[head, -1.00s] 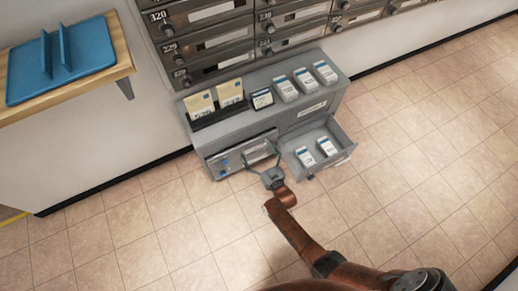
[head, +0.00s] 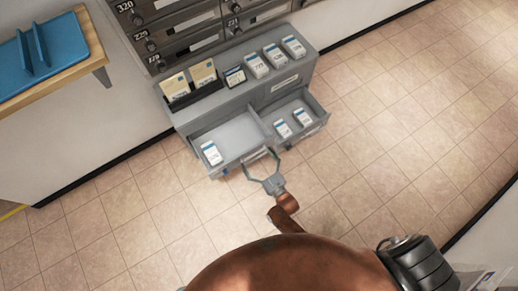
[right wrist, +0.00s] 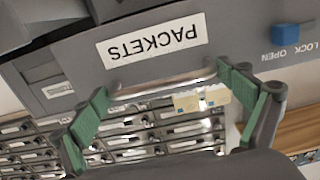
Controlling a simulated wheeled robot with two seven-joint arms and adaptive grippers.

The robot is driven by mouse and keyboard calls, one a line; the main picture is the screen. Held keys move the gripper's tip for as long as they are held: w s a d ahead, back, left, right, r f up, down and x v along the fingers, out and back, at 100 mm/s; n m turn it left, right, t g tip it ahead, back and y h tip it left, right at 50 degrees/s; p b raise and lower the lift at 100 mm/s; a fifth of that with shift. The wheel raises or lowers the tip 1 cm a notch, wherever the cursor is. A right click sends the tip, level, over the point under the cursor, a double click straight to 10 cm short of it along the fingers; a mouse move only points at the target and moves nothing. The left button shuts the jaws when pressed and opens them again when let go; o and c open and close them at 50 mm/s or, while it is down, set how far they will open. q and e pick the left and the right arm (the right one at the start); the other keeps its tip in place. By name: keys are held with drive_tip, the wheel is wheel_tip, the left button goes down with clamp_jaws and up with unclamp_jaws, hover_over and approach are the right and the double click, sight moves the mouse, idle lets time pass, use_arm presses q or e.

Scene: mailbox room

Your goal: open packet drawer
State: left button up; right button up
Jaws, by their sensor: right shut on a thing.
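The packet drawer (head: 230,135) is the left drawer of a grey cabinet (head: 185,119). It stands pulled out, and a white packet (head: 211,153) lies at its left end. In the right wrist view, the drawer front carries an upside-down PACKETS label (right wrist: 152,42). A bar handle (right wrist: 160,86) runs below the label there. My right gripper (head: 263,163) is shut on this handle, with its green-padded fingers (right wrist: 165,88) at the handle's two ends. A blue latch (right wrist: 286,35) sits on the front near the words LOCK and OPEN. My left gripper is out of view.
The right drawer (head: 312,127) is also open, with two white packets (head: 292,122) in it. Envelopes and boxes (head: 255,66) stand on the cabinet top. Mailboxes (head: 180,33) rise behind. A wooden shelf (head: 78,58) with a blue tray is at left. The tiled floor in front is clear.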

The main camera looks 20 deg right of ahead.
drive_tip(key=shift+s+d, duration=0.25)
drive_tip(key=shift+s, duration=0.2)
drive_tip(key=o, duration=1.4)
drive_tip(key=shift+a, duration=0.1)
drive_tip(key=shift+r, duration=0.2)
wheel_tip(320, 180, up, 10)
drive_tip(key=shift+f, duration=0.25)
